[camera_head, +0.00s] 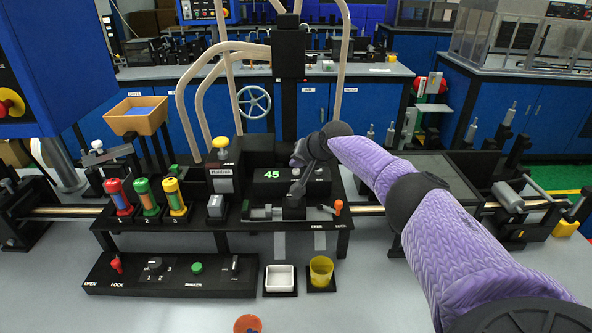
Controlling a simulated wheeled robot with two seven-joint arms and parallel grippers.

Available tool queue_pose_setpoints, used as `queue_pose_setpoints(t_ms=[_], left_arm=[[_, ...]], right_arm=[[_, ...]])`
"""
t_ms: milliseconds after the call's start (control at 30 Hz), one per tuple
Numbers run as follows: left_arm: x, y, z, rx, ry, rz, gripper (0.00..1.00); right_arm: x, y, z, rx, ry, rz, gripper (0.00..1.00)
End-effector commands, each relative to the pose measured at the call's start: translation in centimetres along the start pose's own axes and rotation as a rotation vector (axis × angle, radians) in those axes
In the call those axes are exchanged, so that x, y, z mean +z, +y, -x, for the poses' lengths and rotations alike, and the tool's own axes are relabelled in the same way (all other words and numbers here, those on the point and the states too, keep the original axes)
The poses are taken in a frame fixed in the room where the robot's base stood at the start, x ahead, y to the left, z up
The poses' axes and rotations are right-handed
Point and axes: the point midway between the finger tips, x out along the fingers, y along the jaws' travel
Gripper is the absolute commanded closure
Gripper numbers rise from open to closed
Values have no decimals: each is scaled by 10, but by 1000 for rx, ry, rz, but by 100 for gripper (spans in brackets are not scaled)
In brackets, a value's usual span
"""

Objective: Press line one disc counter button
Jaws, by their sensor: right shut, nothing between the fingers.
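The disc counter (268,187) is a black box with a green "45" on its face, in the middle of the line-one rig. My right gripper (296,196) is shut and empty. It points down in front of the right part of the counter, by the small mechanism below it. A yellow-topped button (221,142) stands on a labelled box left of the counter. My left gripper is not in view.
Red, green and yellow cylinders (147,197) stand at left. A control panel (170,276) with a green button lies in front. A white dish (280,279) and a yellow cup (321,270) sit at the front. An orange-handled lever (338,208) is right of the gripper.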

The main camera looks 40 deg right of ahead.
Motion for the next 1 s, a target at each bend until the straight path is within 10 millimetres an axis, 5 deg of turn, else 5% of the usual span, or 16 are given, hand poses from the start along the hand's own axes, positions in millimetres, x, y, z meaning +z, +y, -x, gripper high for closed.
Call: queue_pose_setpoints(t_ms=[1000], left_arm=[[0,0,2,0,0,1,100]], right_arm=[[0,0,0,0,0,0,100]])
